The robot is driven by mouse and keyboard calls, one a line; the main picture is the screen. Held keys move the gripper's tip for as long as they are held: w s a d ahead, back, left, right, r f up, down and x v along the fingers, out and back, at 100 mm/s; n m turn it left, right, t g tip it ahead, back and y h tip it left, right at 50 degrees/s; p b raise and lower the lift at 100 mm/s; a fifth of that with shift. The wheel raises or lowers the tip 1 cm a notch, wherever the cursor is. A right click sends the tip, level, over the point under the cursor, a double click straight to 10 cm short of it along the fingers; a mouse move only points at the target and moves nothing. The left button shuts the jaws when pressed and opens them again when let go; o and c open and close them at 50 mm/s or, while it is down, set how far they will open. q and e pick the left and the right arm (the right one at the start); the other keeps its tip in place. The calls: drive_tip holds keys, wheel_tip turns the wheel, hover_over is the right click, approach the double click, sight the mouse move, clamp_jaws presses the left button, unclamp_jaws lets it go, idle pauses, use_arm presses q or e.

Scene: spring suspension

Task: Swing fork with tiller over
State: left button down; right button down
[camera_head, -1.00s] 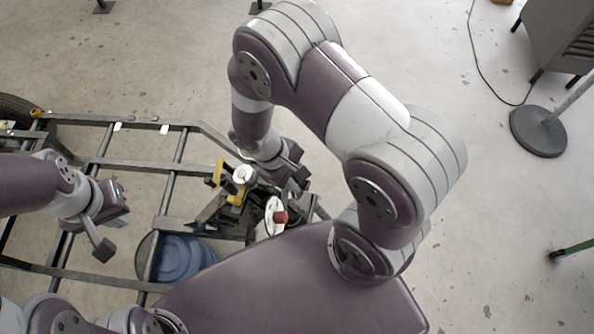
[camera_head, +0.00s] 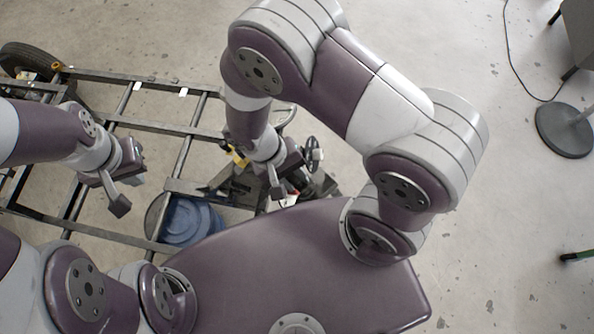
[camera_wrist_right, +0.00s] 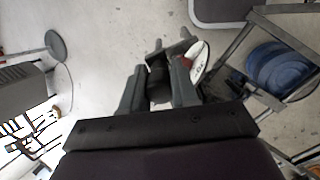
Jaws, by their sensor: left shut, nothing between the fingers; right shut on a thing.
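My right gripper (camera_head: 281,186) is over the dark fork mechanism (camera_head: 240,184) at the near right end of the frame. In the right wrist view its two fingers (camera_wrist_right: 159,72) are shut on a dark cylindrical part (camera_wrist_right: 158,86), which looks like the tiller; I cannot tell for certain. A white disc (camera_wrist_right: 200,66) with a red piece (camera_wrist_right: 186,62) sits beside the fingers. A yellow part (camera_head: 238,156) and a dark spoked wheel (camera_head: 313,150) show on either side of the right wrist. My left gripper (camera_head: 119,204) is shut and empty above the frame. The wrist hides much of the mechanism.
The dark tubular frame (camera_head: 155,124) stretches leftward to a tyre (camera_head: 28,60). A round stand base (camera_head: 564,130) and a grey cabinet (camera_head: 584,40) are at right.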

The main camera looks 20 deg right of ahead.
idle(0.3)
drive_tip(key=c, duration=0.9)
unclamp_jaws()
drive_tip(key=shift+o, duration=0.2)
drive_tip(key=p+v, duration=0.1)
drive_tip(key=v, duration=1.1)
drive_tip(key=shift+a+r+p, duration=0.2)
drive_tip(key=shift+r+p, duration=0.1)
drive_tip(key=shift+p, duration=0.05)
